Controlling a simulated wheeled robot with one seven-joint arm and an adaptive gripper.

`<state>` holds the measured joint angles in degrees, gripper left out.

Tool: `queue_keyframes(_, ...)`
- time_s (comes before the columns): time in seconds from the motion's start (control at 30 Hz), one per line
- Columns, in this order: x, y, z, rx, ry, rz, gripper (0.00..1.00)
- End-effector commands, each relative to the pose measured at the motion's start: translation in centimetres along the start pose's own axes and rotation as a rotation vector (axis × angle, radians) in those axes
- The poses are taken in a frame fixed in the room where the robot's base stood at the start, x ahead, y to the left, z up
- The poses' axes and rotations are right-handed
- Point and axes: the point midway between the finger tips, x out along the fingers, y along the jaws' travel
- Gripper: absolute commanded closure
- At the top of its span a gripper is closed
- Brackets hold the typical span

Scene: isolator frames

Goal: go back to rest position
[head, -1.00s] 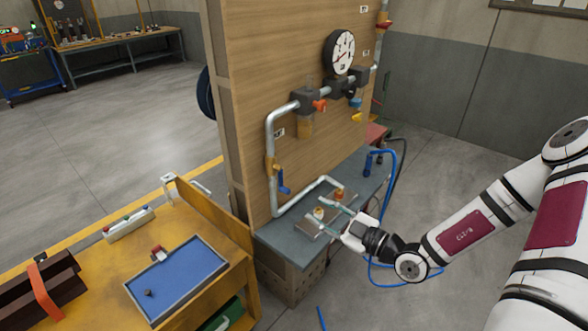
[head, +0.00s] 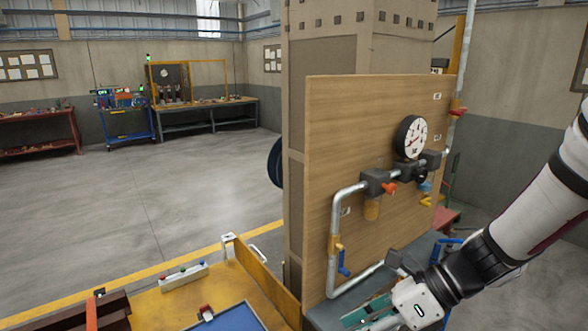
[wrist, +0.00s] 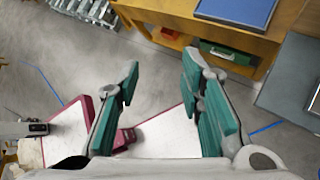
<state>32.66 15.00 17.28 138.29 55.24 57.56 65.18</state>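My gripper shows at the lower right in the head view (head: 372,312), in front of the grey bench below the wooden panel. In the wrist view my gripper (wrist: 162,88) has its two green-padded fingers spread well apart, with nothing between them but floor and parts of my own body further below. My arm comes in from the right edge of the head view, and its lower part runs out of the picture.
The wooden panel (head: 345,130) with gauge (head: 410,137), pipe and valves stands left of my arm. The grey bench (head: 318,318) is below it. A yellow bench (head: 150,305) with a blue tray (head: 235,320) is at the lower left. Open floor (head: 170,215) lies beyond.

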Motion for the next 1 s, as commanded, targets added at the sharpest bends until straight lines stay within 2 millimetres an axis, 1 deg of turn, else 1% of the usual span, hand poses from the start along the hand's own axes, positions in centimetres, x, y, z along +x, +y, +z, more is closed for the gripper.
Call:
queue_keyframes(0.03, -0.6, 1.0, 0.1, -0.138, 0.064, -0.02, 0.65)
queue_keyframes(0.27, -3.6, 4.5, -0.5, -0.744, 0.348, -0.053, 0.65)
queue_keyframes(0.4, -6.1, 6.2, -0.6, -1.099, 0.523, -0.056, 0.65)
queue_keyframes(0.47, -7.2, 6.9, -0.6, -1.249, 0.6, -0.052, 0.65)
queue_keyframes(0.6, -10.2, 8.5, -0.4, -1.582, 0.785, -0.039, 0.65)
queue_keyframes(0.7, -12.3, 9.6, -0.2, -1.797, 0.919, -0.023, 0.65)
queue_keyframes(0.8, -14.2, 10.4, -0.1, -1.969, 1.037, -0.006, 0.65)
queue_keyframes(0.9, -15.5, 11.0, 0.0, -2.086, 1.127, 0.011, 0.65)
queue_keyframes(1.0, -16.3, 11.4, 0.1, -2.152, 1.181, 0.023, 0.65)
